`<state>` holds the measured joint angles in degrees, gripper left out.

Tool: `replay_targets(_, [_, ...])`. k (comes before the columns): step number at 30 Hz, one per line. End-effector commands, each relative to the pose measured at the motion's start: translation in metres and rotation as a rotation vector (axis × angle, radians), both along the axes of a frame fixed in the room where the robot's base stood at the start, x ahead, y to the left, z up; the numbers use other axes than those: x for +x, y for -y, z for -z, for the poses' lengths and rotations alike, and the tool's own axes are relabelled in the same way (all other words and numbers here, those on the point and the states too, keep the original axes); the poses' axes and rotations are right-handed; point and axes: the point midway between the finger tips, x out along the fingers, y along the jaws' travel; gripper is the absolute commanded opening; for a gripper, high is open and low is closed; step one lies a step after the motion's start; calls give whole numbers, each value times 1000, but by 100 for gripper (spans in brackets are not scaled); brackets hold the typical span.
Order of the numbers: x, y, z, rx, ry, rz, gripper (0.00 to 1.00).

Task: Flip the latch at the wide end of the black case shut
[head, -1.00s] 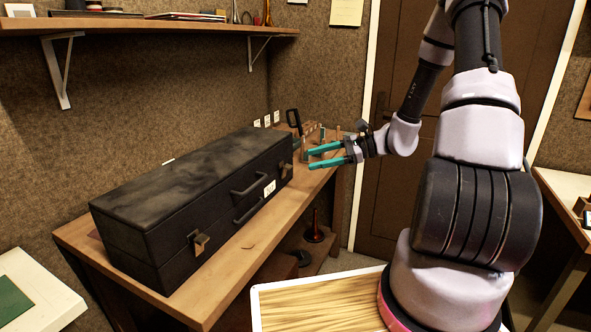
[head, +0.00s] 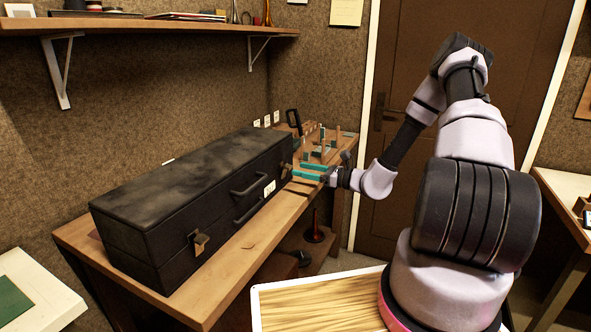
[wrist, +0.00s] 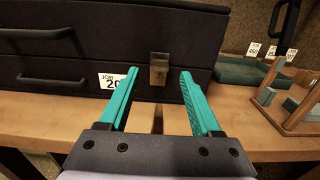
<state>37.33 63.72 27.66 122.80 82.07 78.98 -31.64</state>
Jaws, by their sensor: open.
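The long black case (head: 190,185) lies closed on the wooden bench, its front with two handles facing the room. One metal latch (head: 198,243) is at its near left end and stands out from the front. Another latch (wrist: 158,70) is near the far right end, beside the "JOB" label. My gripper (head: 298,173) is at that far end, open and empty, with teal fingers pointing at the case front. In the wrist view the far latch shows between and beyond the fingertips (wrist: 159,76). I cannot tell whether the fingers touch the case or whether this latch is fastened.
The wooden bench (head: 235,250) has a narrow bare strip before the case. A shelf (head: 140,25) is above. A dark red-brown stand (head: 314,232) is below the bench.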

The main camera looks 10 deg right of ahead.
Motion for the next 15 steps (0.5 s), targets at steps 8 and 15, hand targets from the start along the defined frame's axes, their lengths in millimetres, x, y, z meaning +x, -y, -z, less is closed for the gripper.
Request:
replay_targets(8, [17, -24, 0, 0, 0, -1, 65])
replay_targets(15, [19, -26, 0, 0, 0, 0, 65])
